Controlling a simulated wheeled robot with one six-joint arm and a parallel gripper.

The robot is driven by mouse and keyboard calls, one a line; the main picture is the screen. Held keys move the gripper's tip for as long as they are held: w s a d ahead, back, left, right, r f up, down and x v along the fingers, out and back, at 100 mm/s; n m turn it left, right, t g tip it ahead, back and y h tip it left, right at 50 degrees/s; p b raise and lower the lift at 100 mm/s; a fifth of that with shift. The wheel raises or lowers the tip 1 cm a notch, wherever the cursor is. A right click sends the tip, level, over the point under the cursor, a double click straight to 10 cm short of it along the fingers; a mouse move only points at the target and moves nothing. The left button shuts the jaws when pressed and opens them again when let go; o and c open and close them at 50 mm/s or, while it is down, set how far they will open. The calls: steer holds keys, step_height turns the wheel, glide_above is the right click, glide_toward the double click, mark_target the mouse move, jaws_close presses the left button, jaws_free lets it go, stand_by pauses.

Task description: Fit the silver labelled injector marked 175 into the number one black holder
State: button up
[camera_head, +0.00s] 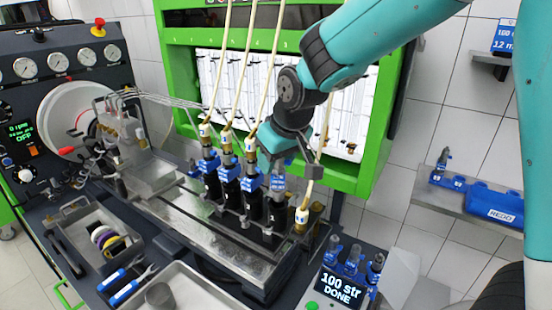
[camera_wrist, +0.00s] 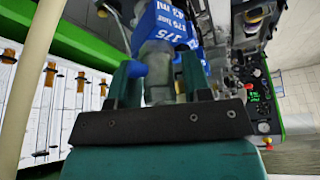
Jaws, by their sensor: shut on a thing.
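My gripper (camera_head: 283,160) is shut on the silver injector with a blue label (camera_head: 277,184), at the right end of the row on the bench. In the wrist view the label (camera_wrist: 172,22) reads 175 and the silver body (camera_wrist: 158,72) is between the two fingers (camera_wrist: 160,85). The injector is roughly upright over the rightmost black holder (camera_head: 274,213). I cannot tell how far it is seated. Three other black holders (camera_head: 231,194) to its left carry blue-labelled injectors with hoses on top. Holder numbers are too small to read.
A loose hose with a brass end (camera_head: 302,216) hangs just right of the held injector. A small stand with several injectors (camera_head: 354,256) is behind a display reading "100 str DONE" (camera_head: 341,289). The green-framed panel (camera_head: 374,165) is behind the row. Trays and tools lie front left.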

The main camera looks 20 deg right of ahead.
mark_target(279, 168)
stand_by(0.4)
steer(key=shift+f+b, duration=0.95)
steer(key=shift+f, duration=0.25)
steer(key=shift+f+b, duration=0.5)
steer(key=shift+f, duration=0.15)
stand_by(0.5)
steer(key=o, duration=0.9)
steer(key=shift+r, duration=0.1)
steer(key=p+v, duration=0.7)
steer(key=v, duration=0.4)
steer(key=shift+d+p, duration=0.1)
steer(key=shift+p, duration=0.2)
